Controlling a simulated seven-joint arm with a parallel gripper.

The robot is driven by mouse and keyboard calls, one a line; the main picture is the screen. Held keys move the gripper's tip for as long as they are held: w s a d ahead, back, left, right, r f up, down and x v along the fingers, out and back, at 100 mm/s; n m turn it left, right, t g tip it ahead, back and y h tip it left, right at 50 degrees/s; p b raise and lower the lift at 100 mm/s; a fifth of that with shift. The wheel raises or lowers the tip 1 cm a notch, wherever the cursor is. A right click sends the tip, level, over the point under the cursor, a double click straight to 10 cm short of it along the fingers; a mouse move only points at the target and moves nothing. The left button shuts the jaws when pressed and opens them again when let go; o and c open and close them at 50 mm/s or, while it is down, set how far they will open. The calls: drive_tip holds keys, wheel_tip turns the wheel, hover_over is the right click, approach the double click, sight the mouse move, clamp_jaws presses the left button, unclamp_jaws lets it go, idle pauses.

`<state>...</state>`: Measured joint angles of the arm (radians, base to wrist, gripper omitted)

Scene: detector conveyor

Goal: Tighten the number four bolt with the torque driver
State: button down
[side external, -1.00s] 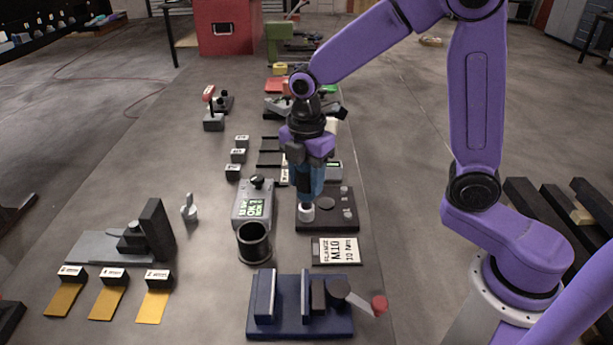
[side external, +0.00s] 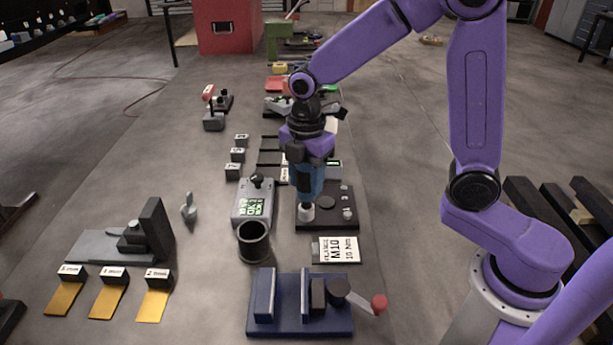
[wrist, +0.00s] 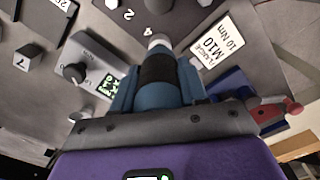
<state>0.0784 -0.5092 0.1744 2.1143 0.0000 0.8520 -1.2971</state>
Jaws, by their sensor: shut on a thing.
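My gripper (side external: 305,178) is shut on the torque driver (wrist: 158,68), a black-and-blue upright tool with a pale socket end. The driver stands over the near left corner of the dark flange plate (side external: 323,222). In the wrist view its tip is beside the printed number 4 on the plate (wrist: 176,14). The tip appears to be down at the number four bolt, which the socket hides; I cannot tell how fully it is seated. Other bolt heads (side external: 347,213) show on the plate's right side.
A grey controller with a lit green display (side external: 252,207) and a black open cup (side external: 254,243) stand left of the plate. A white M10 10 Nm card (side external: 337,250) lies in front, then a blue fixture with a red-knobbed lever (side external: 300,322).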

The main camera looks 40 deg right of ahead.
drive_tip(key=shift+r, duration=0.1)
idle(0.7)
drive_tip(key=shift+r, duration=2.95)
